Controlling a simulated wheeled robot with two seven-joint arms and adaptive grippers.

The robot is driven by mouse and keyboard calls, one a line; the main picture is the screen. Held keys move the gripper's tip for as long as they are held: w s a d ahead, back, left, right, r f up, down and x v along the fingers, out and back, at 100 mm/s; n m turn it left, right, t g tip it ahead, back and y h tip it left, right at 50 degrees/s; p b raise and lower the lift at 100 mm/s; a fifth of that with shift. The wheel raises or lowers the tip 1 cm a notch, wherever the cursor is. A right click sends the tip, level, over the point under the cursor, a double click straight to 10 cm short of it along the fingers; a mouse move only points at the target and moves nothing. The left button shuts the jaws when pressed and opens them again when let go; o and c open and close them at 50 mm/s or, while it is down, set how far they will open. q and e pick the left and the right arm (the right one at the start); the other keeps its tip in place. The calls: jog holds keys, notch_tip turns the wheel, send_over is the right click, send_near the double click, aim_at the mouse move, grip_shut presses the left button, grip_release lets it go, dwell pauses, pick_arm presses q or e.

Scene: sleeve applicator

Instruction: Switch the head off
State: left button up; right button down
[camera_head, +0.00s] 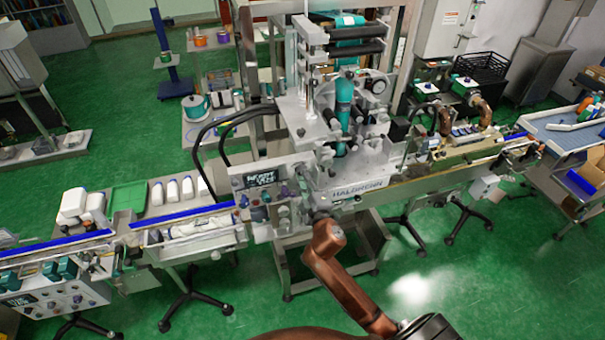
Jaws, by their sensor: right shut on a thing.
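The sleeve applicator head (345,100) stands at the middle, a tall metal frame with teal sleeve film running down through it. On its front left is a grey control panel (240,183) with a small lit display (262,179), coloured buttons and knobs. My right arm reaches up from the bottom right. The display text is too small to read surely. My left gripper is not in view.
A conveyor with blue rails (185,214) runs left of the head, with white bottles (171,191) and a green tray (129,196) behind it. The line continues right to a blue-topped table (563,130). Black-footed stands are below. Green floor at the front is clear.

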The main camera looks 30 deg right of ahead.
jog(key=n, duration=0.3)
jog(key=shift+n, duration=0.4)
jog(key=n, duration=0.4)
jog(key=shift+n, duration=0.4)
jog(key=c, duration=1.8)
grip_release()
jog(key=shift+o, duration=0.2)
